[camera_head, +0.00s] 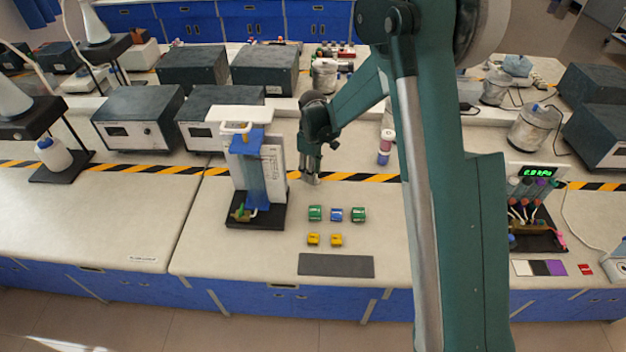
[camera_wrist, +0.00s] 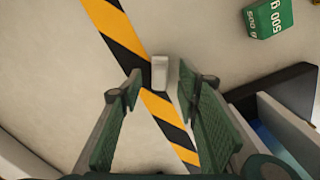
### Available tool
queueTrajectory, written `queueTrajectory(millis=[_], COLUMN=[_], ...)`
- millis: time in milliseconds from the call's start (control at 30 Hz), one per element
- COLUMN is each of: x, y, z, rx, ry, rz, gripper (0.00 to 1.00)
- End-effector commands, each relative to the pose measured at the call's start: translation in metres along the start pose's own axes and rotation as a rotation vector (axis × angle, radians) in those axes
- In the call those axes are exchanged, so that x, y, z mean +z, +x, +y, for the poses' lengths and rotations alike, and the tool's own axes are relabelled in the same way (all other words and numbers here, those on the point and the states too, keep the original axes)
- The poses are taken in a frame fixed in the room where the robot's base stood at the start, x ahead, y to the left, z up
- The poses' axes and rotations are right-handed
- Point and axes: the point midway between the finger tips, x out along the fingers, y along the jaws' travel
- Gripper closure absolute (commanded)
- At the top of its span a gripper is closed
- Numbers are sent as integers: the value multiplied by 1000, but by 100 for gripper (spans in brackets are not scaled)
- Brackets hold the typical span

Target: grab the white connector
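A small white piece, which looks like the white connector (camera_wrist: 159,73), shows in the wrist view over the black-and-yellow striped tape. It lies between my gripper's fingertips (camera_wrist: 160,84), with a visible gap on each side. The fingers are open and hold nothing. How far the tips are above the piece is hard to tell. In the head view my gripper (camera_head: 311,178) points down near the striped tape, right of the blue column apparatus. I cannot make out the connector clearly there.
The blue column apparatus (camera_head: 257,180) on a black base (camera_head: 255,221) stands close to the left. Green and blue weights (camera_head: 337,214) and yellow ones (camera_head: 324,240) lie in front, before a grey mat (camera_head: 336,265). A purple-and-white bottle (camera_head: 385,148) stands behind right.

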Motion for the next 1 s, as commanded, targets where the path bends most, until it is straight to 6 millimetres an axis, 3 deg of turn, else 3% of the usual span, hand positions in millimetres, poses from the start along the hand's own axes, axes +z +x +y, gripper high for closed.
queueTrajectory(millis=[200, 767, 933, 1000], x=[0, 0, 0, 0], y=[15, 16, 16, 16], z=[0, 0, 0, 0], rx=[0, 0, 0, 0], ry=[0, 0, 0, 0], rz=[0, 0, 0, 0], gripper=[67, 67, 89, 93])
